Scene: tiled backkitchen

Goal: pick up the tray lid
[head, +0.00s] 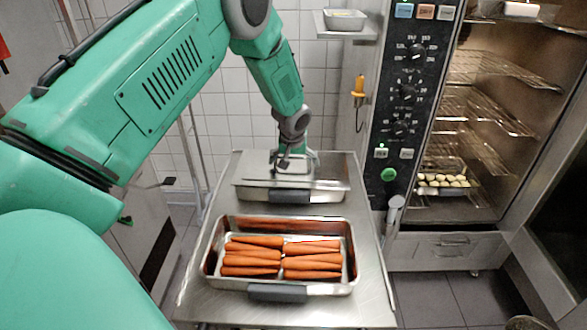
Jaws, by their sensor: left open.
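The tray lid (258,169) is a flat metal cover on the rear metal tray (325,196), on the steel table. My left arm reaches in from the left and over to the lid. My left gripper (293,163) is open, low over the middle of the lid, where a handle seems to be. The fingers are small and partly overlap the handle, so I cannot tell whether they touch it. My right gripper is not in the head view.
An open metal tray of carrots (283,262) sits at the front of the steel table (362,305). An oven (470,185) stands open on the right, with wire racks and a tray of pale food inside. A small metal container (344,20) sits on a shelf at the back.

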